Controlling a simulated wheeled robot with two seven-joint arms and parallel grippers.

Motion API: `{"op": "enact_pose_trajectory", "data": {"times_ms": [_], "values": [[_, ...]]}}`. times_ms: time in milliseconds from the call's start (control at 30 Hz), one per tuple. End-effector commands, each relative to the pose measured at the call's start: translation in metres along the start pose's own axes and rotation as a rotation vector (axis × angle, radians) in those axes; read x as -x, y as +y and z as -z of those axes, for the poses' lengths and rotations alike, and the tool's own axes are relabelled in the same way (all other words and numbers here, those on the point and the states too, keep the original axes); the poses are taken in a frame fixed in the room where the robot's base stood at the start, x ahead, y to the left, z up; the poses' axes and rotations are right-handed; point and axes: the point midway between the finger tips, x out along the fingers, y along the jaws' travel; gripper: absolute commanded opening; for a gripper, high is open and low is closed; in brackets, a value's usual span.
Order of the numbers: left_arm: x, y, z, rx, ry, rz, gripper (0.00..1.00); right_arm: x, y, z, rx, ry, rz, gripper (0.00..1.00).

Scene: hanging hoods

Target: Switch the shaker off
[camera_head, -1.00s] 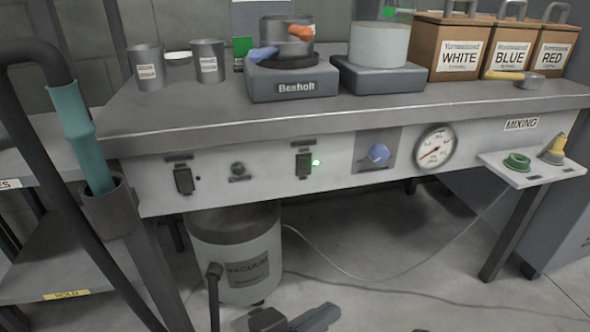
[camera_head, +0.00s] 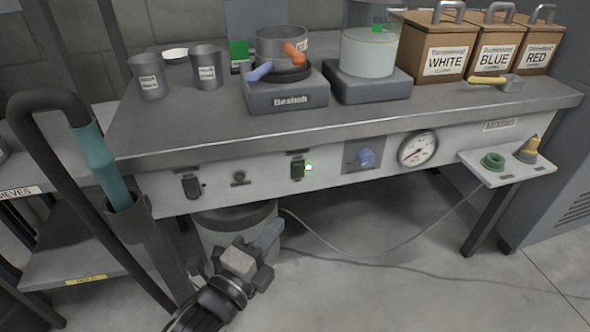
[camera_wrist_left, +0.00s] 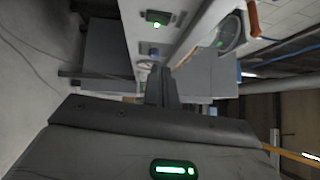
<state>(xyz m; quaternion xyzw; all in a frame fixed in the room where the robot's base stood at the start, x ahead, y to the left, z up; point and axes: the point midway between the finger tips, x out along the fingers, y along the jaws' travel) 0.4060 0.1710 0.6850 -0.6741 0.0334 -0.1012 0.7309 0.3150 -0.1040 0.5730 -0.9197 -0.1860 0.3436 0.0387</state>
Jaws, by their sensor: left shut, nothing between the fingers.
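The lamp also shows in the left wrist view (camera_wrist_left: 156,25). Another dark switch (camera_head: 191,187) is farther left, with no lit lamp. The labels above them are unreadable, so I cannot tell which belongs to the shaker. My right gripper is not in view.
A blue knob (camera_head: 365,158) and a round gauge (camera_head: 418,149) sit right of the lit switch. A side shelf (camera_head: 507,172) juts out at right. A vacuum drum (camera_head: 225,222) stands under the bench behind my left gripper. A black hose (camera_head: 50,160) rises at left.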

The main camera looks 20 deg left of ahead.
Motion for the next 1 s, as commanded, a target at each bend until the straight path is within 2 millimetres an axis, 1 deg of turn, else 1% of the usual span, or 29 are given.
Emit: {"op": "enact_pose_trajectory", "data": {"times_ms": [267,367,433,567,800,867,900,1000], "values": [[0.000,0.001,0.000,0.000,0.000,0.000,0.00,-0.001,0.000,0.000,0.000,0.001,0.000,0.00],[-0.005,0.001,0.000,0.001,0.000,0.000,0.00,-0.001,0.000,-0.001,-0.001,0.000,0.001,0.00],[-0.012,0.001,0.000,0.001,0.000,0.002,0.00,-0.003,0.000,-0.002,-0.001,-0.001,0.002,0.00],[-0.035,0.001,0.000,0.002,0.000,0.004,0.00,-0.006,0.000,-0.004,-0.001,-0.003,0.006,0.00],[-0.087,0.001,0.000,0.002,0.000,0.003,0.00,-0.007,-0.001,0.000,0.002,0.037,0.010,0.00],[-0.099,0.001,0.000,0.003,0.000,0.003,0.00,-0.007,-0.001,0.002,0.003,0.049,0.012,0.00],[-0.106,0.001,-0.001,0.001,0.000,0.002,0.00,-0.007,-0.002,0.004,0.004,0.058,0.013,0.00],[-0.115,0.001,-0.014,-0.001,0.001,0.001,0.00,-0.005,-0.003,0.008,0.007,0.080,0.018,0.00]]}}
